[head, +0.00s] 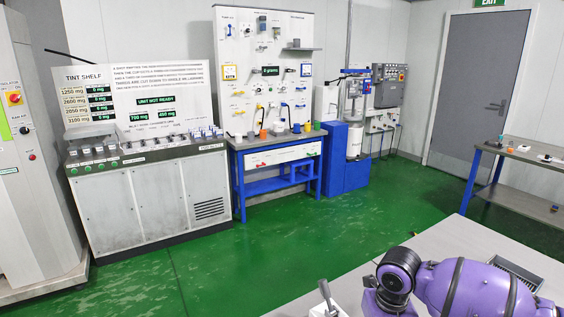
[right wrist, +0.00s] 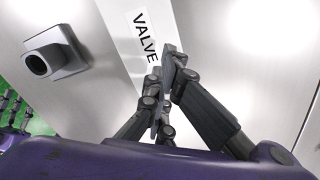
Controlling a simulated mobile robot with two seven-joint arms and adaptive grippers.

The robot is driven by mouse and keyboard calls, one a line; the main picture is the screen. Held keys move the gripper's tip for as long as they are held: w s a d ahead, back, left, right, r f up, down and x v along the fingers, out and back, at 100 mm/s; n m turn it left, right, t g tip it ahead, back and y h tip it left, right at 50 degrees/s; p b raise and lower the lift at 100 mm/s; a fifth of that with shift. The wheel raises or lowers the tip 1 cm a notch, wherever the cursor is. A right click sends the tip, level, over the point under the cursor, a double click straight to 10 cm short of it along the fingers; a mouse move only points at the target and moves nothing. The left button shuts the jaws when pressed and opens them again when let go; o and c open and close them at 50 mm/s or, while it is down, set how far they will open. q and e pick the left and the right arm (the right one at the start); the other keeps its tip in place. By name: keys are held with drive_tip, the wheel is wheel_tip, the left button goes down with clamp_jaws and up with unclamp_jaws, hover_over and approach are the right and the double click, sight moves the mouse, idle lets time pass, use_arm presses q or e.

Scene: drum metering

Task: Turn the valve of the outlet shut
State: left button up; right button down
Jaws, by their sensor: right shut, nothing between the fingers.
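In the right wrist view, a white strip with the label "VALVE" (right wrist: 146,36) runs down a pale metal surface. My right gripper (right wrist: 172,62) is shut and empty, with its fingertips close beside the label. I cannot tell whether they touch anything. No valve handle shows clearly there; the fingers may hide it. A grey square fitting with a round dark opening (right wrist: 52,55) is to the left; I cannot tell whether it is the outlet. In the head view, a grey lever on a pale block (head: 325,297) stands at the bottom edge, left of my purple right arm.
A grey table (head: 345,275) is at the lower right, with a dark tray (head: 510,272) on it. The tint shelf bench (head: 140,190), a blue workbench (head: 270,185) and a side table (head: 530,160) stand farther off. The green floor (head: 225,255) between is clear.

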drive_tip(key=shift+s+d+f, duration=0.1)
drive_tip(key=shift+s+f, duration=0.25)
drive_tip(key=shift+f, duration=0.25)
drive_tip(key=shift+w+d+p, duration=0.2)
drive_tip(key=shift+d+p, duration=0.2)
drive_tip(key=shift+d, duration=0.45)
use_arm(q)
drive_tip(key=shift+w+d+r, duration=0.25)
drive_tip(key=shift+w, duration=0.2)
drive_tip(key=shift+w+d+r, duration=0.2)
drive_tip(key=shift+w+r, duration=0.05)
drive_tip(key=shift+w, duration=0.15)
use_arm(e)
drive_tip(key=shift+d+r, duration=0.1)
drive_tip(key=shift+d, duration=0.05)
use_arm(q)
drive_tip(key=shift+s+a, duration=0.1)
use_arm(e)
drive_tip(key=shift+d+r, duration=0.1)
use_arm(q)
drive_tip(key=shift+s+a+f, duration=0.15)
drive_tip(key=shift+s+a, duration=0.05)
drive_tip(key=shift+s, duration=0.2)
use_arm(e)
drive_tip(key=shift+r, duration=0.1)
drive_tip(key=shift+w+d, duration=0.1)
drive_tip(key=shift+w, duration=0.05)
